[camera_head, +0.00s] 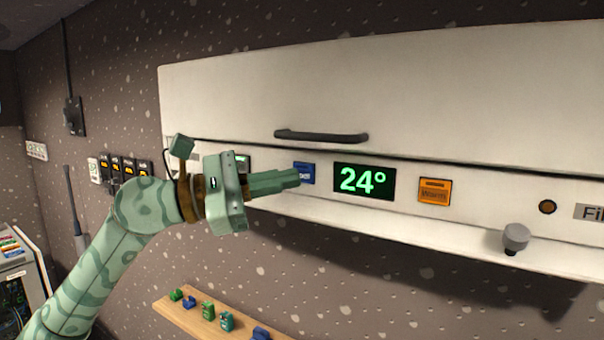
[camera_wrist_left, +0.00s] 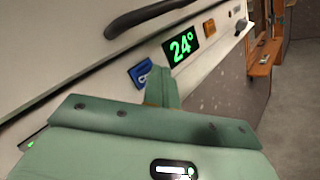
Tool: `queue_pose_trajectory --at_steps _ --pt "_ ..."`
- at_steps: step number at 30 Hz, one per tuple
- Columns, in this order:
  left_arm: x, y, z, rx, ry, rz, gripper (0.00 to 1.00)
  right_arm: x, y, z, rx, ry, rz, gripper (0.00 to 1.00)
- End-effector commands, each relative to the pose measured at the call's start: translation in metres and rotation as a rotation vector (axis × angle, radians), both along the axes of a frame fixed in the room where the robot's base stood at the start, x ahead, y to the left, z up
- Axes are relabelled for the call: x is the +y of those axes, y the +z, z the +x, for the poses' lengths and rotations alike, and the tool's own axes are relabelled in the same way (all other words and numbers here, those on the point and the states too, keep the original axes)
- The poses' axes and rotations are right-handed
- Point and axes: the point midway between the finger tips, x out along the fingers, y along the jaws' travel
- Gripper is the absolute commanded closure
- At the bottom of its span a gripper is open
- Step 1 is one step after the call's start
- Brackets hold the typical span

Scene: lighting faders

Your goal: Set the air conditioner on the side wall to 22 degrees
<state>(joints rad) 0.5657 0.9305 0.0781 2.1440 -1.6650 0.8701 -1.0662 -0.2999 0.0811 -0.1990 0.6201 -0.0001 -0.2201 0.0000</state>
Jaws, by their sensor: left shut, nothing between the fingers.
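The white air conditioner (camera_head: 380,90) is on the wall, with a dark handle (camera_head: 322,136) on its front. Its display (camera_head: 364,181) reads 24° in green; the display also shows in the left wrist view (camera_wrist_left: 181,46). A blue button (camera_head: 305,172) is left of the display and an orange button (camera_head: 435,191) is right of it. My left gripper (camera_head: 298,178) is shut and empty, its fingertips at the blue button's lower left. In the left wrist view its fingers partly cover the blue button (camera_wrist_left: 140,73). I cannot tell whether they touch it. My right gripper is not in view.
A grey knob (camera_head: 516,237) and a small round amber-dark part (camera_head: 547,207) are on the unit's right. Below it a wooden shelf (camera_head: 190,322) holds several small coloured pieces. Dark switches (camera_head: 116,166) are on the wall at left.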

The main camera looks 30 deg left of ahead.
Motion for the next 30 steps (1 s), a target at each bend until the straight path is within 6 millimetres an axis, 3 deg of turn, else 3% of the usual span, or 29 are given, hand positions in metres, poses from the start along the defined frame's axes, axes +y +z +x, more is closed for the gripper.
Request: queue_pose_trajectory --at_steps 30 --pt "-0.0009 0.0004 0.0086 0.0 0.0 0.0 1.0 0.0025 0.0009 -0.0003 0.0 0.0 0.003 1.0"
